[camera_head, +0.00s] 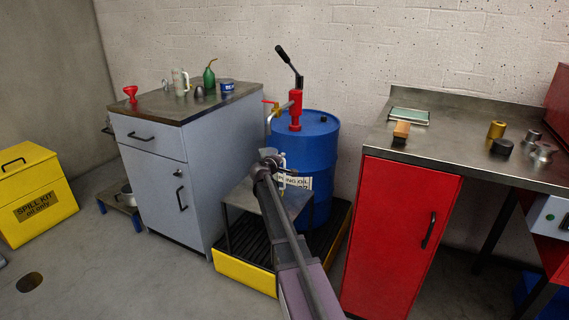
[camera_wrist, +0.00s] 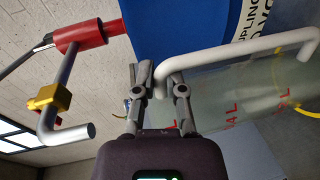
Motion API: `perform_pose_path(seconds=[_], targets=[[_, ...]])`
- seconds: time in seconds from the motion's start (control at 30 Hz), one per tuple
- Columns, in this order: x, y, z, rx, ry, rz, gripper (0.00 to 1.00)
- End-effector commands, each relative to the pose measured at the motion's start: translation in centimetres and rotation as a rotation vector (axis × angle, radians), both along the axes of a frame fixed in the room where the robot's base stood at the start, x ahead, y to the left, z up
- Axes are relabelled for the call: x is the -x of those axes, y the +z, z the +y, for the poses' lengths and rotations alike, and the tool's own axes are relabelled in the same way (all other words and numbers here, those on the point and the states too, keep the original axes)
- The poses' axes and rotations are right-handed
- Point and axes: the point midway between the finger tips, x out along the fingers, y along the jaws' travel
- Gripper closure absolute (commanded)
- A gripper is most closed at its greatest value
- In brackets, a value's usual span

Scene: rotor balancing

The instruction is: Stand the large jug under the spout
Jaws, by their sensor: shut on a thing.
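The large jug (camera_wrist: 225,95) is translucent, with red litre marks and a white handle (camera_wrist: 240,58). My gripper (camera_wrist: 160,85) is shut on the jug's handle in the wrist view. In the head view, my gripper (camera_head: 270,157) and arm hide most of the jug; part of its handle (camera_head: 283,162) shows beside the blue drum. The spout (camera_head: 276,114) comes off the red hand pump on the drum. The wrist view shows the spout (camera_wrist: 75,135) at left, apart from the jug, with a yellow valve. Whether the jug's base touches the stand is hidden.
The blue drum (camera_head: 318,150) stands close behind. A small grey stand (camera_head: 240,196) sits over the yellow-edged spill pallet (camera_head: 245,275). A grey cabinet (camera_head: 155,185) is on the left, holding a smaller jug (camera_head: 180,85). A red cabinet (camera_head: 395,240) is on the right.

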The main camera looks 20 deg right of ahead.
Motion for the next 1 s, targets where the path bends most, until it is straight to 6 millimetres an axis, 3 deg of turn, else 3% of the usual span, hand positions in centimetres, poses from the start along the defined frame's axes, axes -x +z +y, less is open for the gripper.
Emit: perform_pose_path(seconds=[0.53, 0.6, 0.67, 1.0], targets=[[0.01, -0.67, -0.04, 0.0, 0.0, 0.0, 1.0], [0.02, -0.57, -0.05, 0.0, 0.0, 0.0, 0.71], [0.02, -0.56, -0.05, 0.0, -0.001, 0.0, 0.53], [0.02, -0.56, -0.07, 0.0, -0.001, 0.0, 0.51]])
